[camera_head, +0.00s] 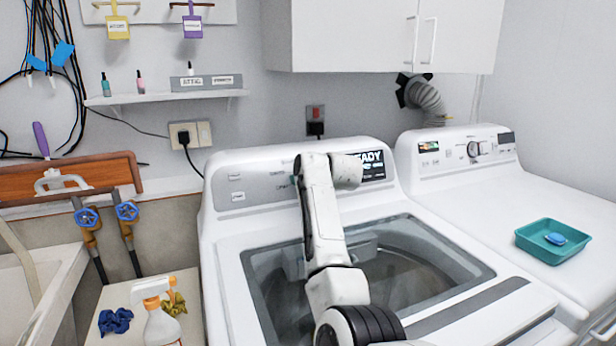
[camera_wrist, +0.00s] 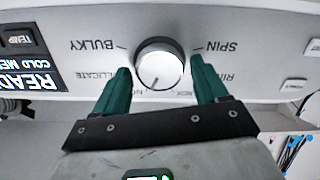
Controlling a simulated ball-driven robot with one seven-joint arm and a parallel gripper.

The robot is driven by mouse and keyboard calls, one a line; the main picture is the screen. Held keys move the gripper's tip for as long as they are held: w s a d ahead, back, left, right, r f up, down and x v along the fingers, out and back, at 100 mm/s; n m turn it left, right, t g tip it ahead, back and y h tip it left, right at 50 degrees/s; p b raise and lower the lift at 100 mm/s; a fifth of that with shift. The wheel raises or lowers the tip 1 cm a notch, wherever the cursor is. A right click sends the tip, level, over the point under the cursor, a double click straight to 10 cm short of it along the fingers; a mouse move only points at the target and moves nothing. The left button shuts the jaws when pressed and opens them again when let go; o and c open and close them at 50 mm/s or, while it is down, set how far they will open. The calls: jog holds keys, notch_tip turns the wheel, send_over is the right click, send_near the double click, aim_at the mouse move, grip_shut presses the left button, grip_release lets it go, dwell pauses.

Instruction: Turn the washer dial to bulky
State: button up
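The washer (camera_head: 222,262) stands in the middle of the head view, its dial hidden behind my arm. In the wrist view, which is upside down, the dial (camera_wrist: 159,58) is a round silver-and-white knob on the grey panel. Its dark pointer line points down and slightly left in the picture. The BULKY label (camera_wrist: 95,46) is at the dial's upper left, SPIN at its upper right. My gripper (camera_wrist: 160,70) is open, with one green finger on each side of the dial. Gaps show between the fingers and the knob; contact is not seen.
The washer display (camera_head: 373,165) reads READY. A dryer (camera_head: 545,190) stands at the right with a teal tray (camera_head: 552,254) on top. A spray bottle (camera_head: 160,325) and cloths are at the lower left. White cabinets (camera_head: 340,35) hang above the washer.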

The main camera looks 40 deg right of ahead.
jog(key=c, duration=0.8)
jog(key=shift+c, duration=0.2)
jog(key=shift+m+p, duration=0.35)
jog(key=shift+m, duration=0.05)
jog(key=shift+s+d+f+m+t+p, duration=0.1)
jog(key=shift+m+p, duration=1.3)
jog(key=shift+m, duration=1.4)
jog(key=shift+d+m+t+p, duration=0.1)
jog(key=shift+m+p, duration=1.3)
jog(key=shift+m, duration=1.4)
jog(key=shift+s+d+f+m+t+p, duration=0.1)
jog(key=shift+m+p, duration=1.3)
jog(key=shift+m, duration=1.4)
jog(key=o, duration=1.1)
jog(key=shift+c, duration=0.2)
